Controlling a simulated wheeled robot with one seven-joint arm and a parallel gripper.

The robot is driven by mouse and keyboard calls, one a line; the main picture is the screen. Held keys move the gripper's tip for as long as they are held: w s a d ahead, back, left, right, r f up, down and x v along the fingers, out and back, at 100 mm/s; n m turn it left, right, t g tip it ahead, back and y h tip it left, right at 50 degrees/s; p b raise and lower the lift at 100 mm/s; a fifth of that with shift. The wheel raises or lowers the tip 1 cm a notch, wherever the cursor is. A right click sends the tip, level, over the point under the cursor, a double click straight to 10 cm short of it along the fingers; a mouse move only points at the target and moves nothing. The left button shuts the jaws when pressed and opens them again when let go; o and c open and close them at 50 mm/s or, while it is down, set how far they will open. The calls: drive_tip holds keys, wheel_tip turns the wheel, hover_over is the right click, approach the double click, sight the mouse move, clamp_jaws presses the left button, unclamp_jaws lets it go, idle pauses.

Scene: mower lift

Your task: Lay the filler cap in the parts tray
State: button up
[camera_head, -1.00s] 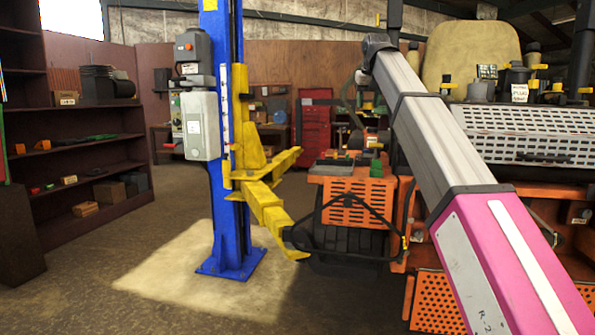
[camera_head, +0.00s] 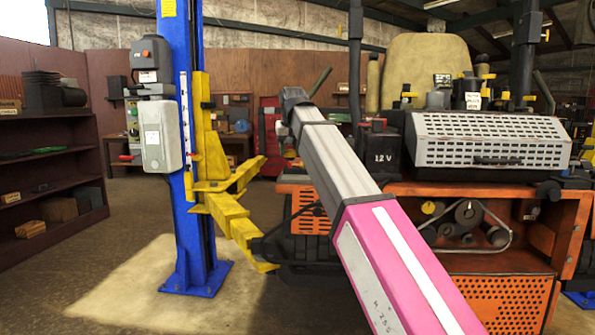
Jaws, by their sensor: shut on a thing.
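My arm reaches from the bottom middle up to a dark joint left of the middle of the head view. My gripper does not show; it is hidden beyond the end of the arm. I cannot make out the filler cap or what my gripper holds. I cannot pick out the parts tray either. The orange mower (camera_head: 505,297) stands at the right, its engine side facing me. A white perforated cover (camera_head: 490,138) is on top of it, with yellow-handled fittings behind. A black 12 V box (camera_head: 380,155) stands just right of my arm.
A blue lift post (camera_head: 179,110) with a yellow lift arm (camera_head: 228,212) stands left of my arm, close to the mower. Dark shelves (camera_head: 45,160) line the left wall. Floor between shelves and post is open. A red cabinet (camera_head: 268,140) stands behind.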

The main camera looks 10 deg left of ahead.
drive_tip(key=w+f, duration=0.1)
drive_tip(key=w+d+f, duration=0.1)
drive_tip(key=w, duration=0.1)
drive_tip(key=w+d+f, duration=0.1)
drive_tip(key=w, duration=0.1)
drive_tip(key=shift+w+d+f, duration=0.25)
drive_tip(key=shift+f, duration=2.05)
drive_tip(key=shift+f, duration=0.1)
drive_tip(key=o, duration=1)
drive_tip(key=v, duration=1.2)
